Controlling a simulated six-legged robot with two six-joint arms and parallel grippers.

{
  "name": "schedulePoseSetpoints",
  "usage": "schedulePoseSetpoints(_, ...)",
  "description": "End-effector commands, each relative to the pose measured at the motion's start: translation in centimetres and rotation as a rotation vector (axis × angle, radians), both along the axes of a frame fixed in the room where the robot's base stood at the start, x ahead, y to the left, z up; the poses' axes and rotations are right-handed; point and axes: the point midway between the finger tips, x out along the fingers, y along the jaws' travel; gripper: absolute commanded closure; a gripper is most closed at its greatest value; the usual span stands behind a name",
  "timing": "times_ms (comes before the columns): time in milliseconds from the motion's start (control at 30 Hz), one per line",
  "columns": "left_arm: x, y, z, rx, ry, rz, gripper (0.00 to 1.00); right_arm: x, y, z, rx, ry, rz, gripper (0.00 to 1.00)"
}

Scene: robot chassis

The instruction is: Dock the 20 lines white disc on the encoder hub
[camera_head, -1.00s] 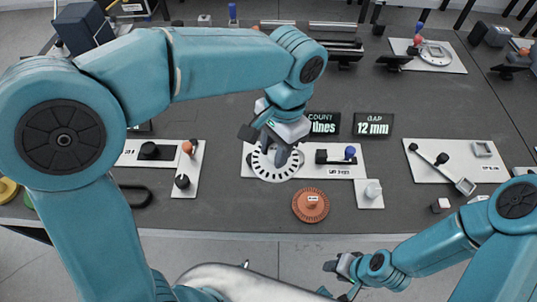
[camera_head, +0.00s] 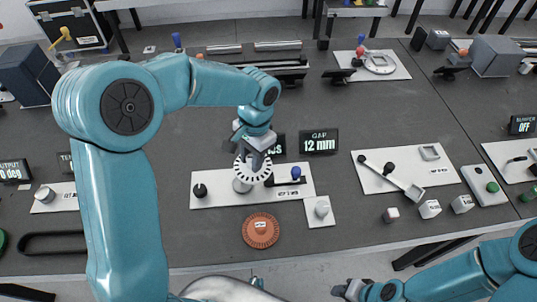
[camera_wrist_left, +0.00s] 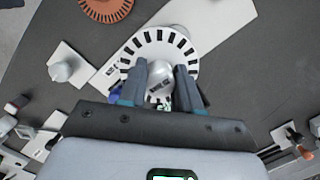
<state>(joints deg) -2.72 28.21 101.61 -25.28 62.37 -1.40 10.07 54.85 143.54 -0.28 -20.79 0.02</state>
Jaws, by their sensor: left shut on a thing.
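The white disc (camera_head: 254,168), with black slots around its rim, is held by my left gripper (camera_head: 256,155) over the white encoder plate (camera_head: 220,199). A pale grey cylinder, the apparent hub (camera_head: 242,186), shows below the disc's left part. In the left wrist view, the gripper's fingers (camera_wrist_left: 160,85) stand on both sides of the rounded silver middle of the white disc (camera_wrist_left: 135,45). Whether the disc touches the hub cannot be told. My right gripper (camera_head: 346,290) is at the bottom edge, its fingers unclear.
An orange-brown disc (camera_head: 261,230) lies in front of the plate. A small white plate with a knob (camera_head: 321,209) is at its right. The plate also carries a black knob (camera_head: 200,190) and a blue-topped post (camera_head: 296,173). A "GAP 12 mm" display (camera_head: 318,142) stands behind.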

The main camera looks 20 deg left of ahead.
Motion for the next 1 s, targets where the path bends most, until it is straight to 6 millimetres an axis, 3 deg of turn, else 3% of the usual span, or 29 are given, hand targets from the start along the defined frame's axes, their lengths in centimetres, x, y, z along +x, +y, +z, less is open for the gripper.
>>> schedulePoseSetpoints(100, -0.9, 2.4, -1.0, 0.000, 0.004, 0.059, 0.99, 0.0, 0.0, 0.3, 0.000, -0.001, -0.001, 0.57)
schedulePoseSetpoints(300, -1.8, 4.6, -1.9, 0.000, 0.000, 0.109, 0.99, 0.0, 0.0, 0.3, 0.000, 0.000, 0.000, 0.57)
schedulePoseSetpoints(1000, -1.5, 4.5, -7.7, -0.001, 0.001, 0.111, 0.99, 0.0, 0.0, -4.1, 0.000, 0.000, 0.000, 0.57)
